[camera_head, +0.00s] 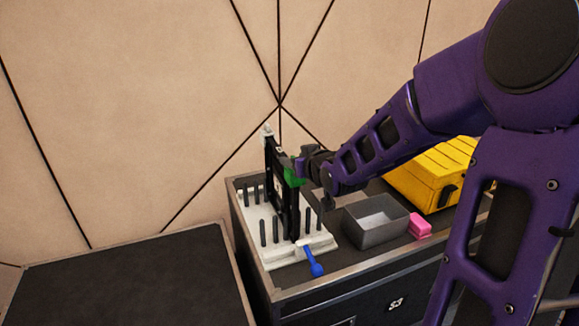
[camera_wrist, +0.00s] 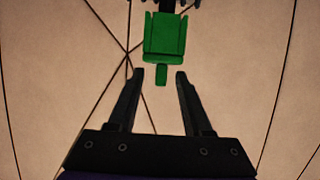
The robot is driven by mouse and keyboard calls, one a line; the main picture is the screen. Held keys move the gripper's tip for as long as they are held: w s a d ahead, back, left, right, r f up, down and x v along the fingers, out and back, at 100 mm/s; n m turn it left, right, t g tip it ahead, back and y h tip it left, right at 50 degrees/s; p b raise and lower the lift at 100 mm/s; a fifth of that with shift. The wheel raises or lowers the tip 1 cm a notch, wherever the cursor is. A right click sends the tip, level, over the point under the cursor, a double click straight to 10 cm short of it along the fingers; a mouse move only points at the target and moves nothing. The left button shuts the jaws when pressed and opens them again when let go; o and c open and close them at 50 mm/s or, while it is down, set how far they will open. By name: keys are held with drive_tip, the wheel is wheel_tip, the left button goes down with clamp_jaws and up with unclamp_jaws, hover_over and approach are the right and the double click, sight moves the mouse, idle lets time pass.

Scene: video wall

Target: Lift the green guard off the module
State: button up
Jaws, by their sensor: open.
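The green guard (camera_head: 293,177) sits on the upper right part of the dark upright module (camera_head: 274,166), which stands in a white base with black pegs. In the wrist view the guard (camera_wrist: 165,38) is a green block with a narrow tab pointing down toward my gripper. My gripper (camera_wrist: 160,75) is open and empty, with its fingertips either side of the tab's lower end.
The white peg base (camera_head: 262,228) stands on a dark cabinet top. A blue-handled tool (camera_head: 314,262) lies at its front edge. A grey open bin (camera_head: 374,222), a pink block (camera_head: 419,226) and a yellow case (camera_head: 432,172) are to the right. An empty dark surface (camera_head: 125,280) is at left.

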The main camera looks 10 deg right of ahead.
drive_tip(key=shift+w+f, duration=0.1)
drive_tip(key=shift+w, duration=0.1)
clamp_jaws()
idle(0.4)
